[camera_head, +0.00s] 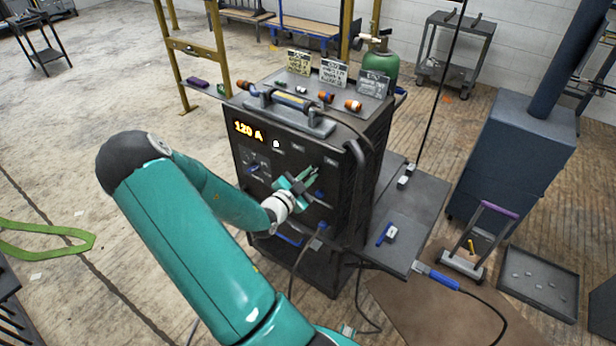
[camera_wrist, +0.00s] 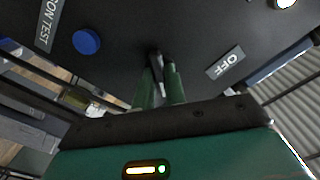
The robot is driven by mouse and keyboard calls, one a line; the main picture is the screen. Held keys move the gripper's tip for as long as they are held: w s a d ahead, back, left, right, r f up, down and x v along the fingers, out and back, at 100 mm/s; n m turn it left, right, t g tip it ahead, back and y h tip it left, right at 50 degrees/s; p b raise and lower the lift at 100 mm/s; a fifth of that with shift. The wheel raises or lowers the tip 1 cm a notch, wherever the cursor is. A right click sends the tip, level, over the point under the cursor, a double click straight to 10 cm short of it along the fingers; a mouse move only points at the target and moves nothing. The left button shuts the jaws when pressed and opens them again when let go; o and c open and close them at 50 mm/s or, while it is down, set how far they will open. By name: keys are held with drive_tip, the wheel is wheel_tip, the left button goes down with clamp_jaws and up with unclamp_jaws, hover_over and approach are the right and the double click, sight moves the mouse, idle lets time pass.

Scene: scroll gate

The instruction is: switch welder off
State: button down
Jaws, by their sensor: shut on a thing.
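The welder (camera_head: 341,190) is a tall black cabinet. Its display (camera_head: 248,131) is lit and reads 120 A, and a small white lamp (camera_head: 276,144) glows on its front. My gripper (camera_head: 312,173) is at the front panel, its green fingers against it. In the wrist view my gripper (camera_wrist: 160,80) is shut on a dark switch lever (camera_wrist: 156,60). The OFF label (camera_wrist: 226,64) is to the right of the lever. A blue button (camera_wrist: 86,41) is to the left. The lever is largely hidden in the head view.
Small orange-ended parts (camera_head: 353,105) and signs (camera_head: 333,73) stand on the welder's top. A side shelf (camera_head: 410,215) juts out right, with cables below. A green gas cylinder (camera_head: 379,72) is behind, a blue-grey cabinet (camera_head: 510,150) at right. A green strap (camera_head: 45,236) lies on open floor at left.

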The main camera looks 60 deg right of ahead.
drive_tip(key=n, duration=0.3)
drive_tip(key=shift+w+n, duration=0.1)
drive_tip(key=shift+n, duration=0.3)
drive_tip(key=n, duration=0.3)
drive_tip(key=shift+n, duration=0.3)
drive_tip(key=n, duration=0.4)
drive_tip(key=shift+a+f, duration=0.1)
drive_tip(key=shift+n, duration=1.8)
drive_tip(key=c, duration=1.5)
unclamp_jaws()
drive_tip(key=shift+o, duration=0.2)
drive_tip(key=w+a, duration=0.2)
drive_tip(key=a, duration=1.1)
drive_tip(key=shift+a, duration=0.3)
